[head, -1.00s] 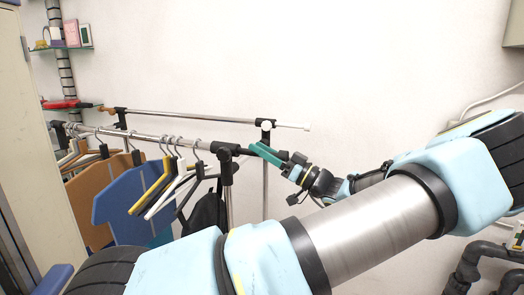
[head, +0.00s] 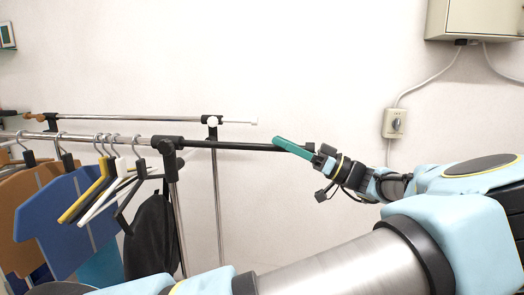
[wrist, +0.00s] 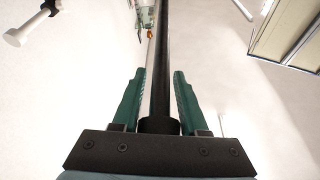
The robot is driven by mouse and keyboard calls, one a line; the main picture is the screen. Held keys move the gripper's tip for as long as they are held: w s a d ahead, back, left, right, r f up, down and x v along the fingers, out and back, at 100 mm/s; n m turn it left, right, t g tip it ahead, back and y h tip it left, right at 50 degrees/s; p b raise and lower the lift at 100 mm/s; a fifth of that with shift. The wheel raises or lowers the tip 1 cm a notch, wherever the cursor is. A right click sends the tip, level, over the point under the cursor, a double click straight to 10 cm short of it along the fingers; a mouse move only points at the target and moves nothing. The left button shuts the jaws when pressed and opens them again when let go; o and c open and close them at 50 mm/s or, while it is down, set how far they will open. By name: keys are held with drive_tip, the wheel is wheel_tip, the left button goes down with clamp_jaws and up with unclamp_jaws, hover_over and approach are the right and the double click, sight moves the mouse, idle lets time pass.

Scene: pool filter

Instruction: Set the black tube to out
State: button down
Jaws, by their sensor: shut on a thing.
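The black tube (head: 235,146) sticks out to the right from the black joint (head: 167,144) at the end of the clothes rack's front rail (head: 80,139). A long stretch of it shows, roughly level. My gripper (head: 279,142) is shut on the tube's right end, its green fingers on either side of it. In the wrist view the black tube (wrist: 163,68) runs between the fingers (wrist: 160,82) and away from me, with its thicker near end close to the palm. The contact itself is partly hidden in the head view.
Several hangers with blue and brown boards (head: 65,225) hang on the front rail at the left. A dark bag (head: 150,235) hangs below the joint. A second rail (head: 130,118) runs behind. A wall switch (head: 395,123) and a grey box (head: 475,20) are at the right. The wall between is bare.

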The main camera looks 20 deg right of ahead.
drive_tip(key=shift+s+d, duration=0.35)
drive_tip(key=shift+d, duration=0.25)
drive_tip(key=c, duration=0.8)
unclamp_jaws()
drive_tip(key=shift+o, duration=0.2)
drive_tip(key=b+v, duration=0.4)
drive_tip(key=v, duration=0.6)
drive_tip(key=shift+s+d+f, duration=0.15)
drive_tip(key=shift+s+d, duration=0.1)
drive_tip(key=shift+s, duration=0.1)
